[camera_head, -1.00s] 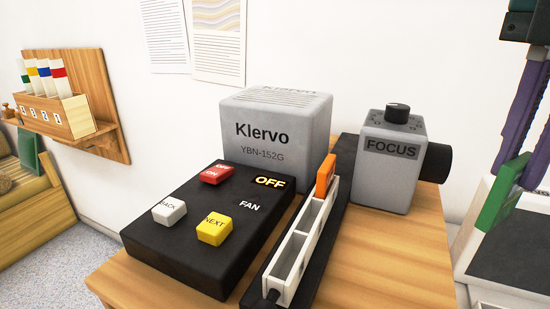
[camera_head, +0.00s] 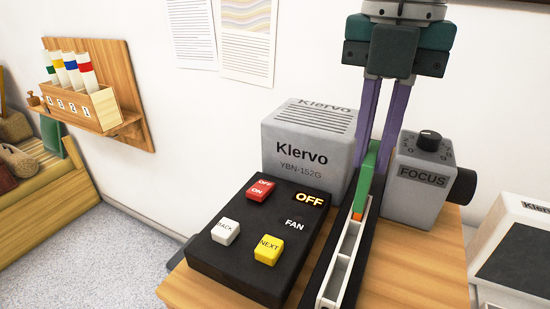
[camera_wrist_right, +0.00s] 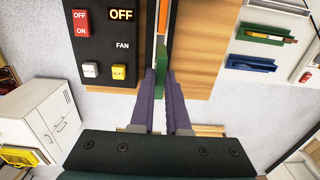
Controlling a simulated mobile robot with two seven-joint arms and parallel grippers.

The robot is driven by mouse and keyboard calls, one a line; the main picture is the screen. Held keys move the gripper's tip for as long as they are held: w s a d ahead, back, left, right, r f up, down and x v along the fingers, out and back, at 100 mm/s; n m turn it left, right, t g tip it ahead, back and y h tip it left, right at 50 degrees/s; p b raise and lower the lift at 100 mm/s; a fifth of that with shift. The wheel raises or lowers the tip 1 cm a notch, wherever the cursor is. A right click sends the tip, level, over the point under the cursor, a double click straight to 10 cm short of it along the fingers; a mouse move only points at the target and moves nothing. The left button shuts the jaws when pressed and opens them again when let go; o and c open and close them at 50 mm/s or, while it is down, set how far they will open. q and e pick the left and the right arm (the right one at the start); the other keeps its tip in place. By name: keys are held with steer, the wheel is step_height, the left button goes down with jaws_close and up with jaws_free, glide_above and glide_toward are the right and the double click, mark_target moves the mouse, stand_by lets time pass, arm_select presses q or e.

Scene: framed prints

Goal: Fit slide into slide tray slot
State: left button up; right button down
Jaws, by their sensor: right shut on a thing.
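My right gripper (camera_head: 373,155) is shut on a green slide (camera_head: 367,172), with its purple fingers on either side of it. The gripper points down over the far part of the narrow white slide tray (camera_head: 348,262). An orange slide (camera_head: 358,212) shows low beside the green one, at the tray. In the right wrist view, the green slide (camera_wrist_right: 163,60) sits between the fingers, in line with the orange slide (camera_wrist_right: 162,18). I cannot tell whether the green slide's lower edge is inside a slot. Near slots look empty. My left gripper is out of view.
The tray lies between a black control panel (camera_head: 225,262) with buttons and a grey FOCUS unit (camera_head: 418,180). A grey Klervo box (camera_head: 305,145) stands behind the panel. A wall shelf (camera_head: 112,62) holds several colour-banded tubes. Bare wood table (camera_head: 420,265) shows at the front right.

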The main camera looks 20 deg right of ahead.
step_height(320, 180, down, 9)
steer(key=shift+f, duration=0.3)
